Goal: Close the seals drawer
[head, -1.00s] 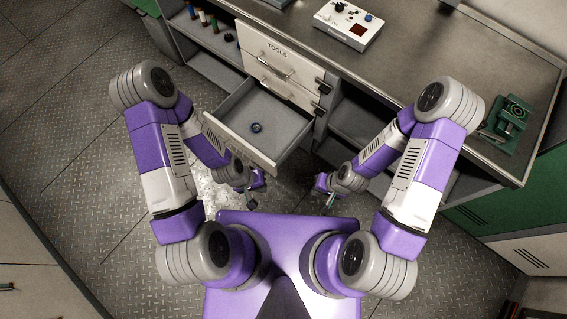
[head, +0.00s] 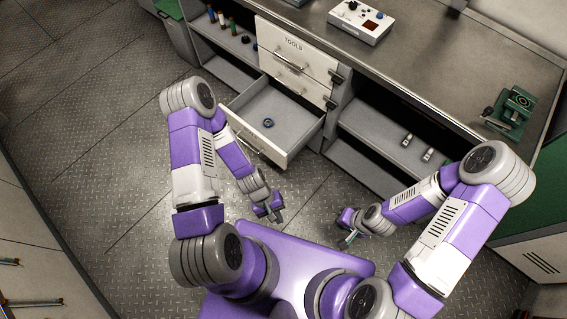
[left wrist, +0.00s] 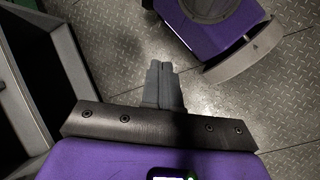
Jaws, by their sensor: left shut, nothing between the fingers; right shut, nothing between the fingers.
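The open bottom drawer (head: 250,118) stands pulled out from the white drawer unit in the head view, with a small dark blue ring (head: 268,123) lying in it. Its front panel faces my base, and its label cannot be read from here. My left gripper (head: 276,217) is shut and empty, in front of the drawer and apart from it. In the left wrist view its closed fingers (left wrist: 163,84) point over the metal floor. My right gripper (head: 346,243) is shut and empty, further right and also apart from the drawer.
Above the open drawer are closed drawers, the top one labelled TOOLS (head: 293,45). Open shelves with small items (head: 407,140) lie to the right. The workbench (head: 440,75) carries a control box (head: 361,20) and a green vise-like device (head: 513,108). Floor before the drawer is clear.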

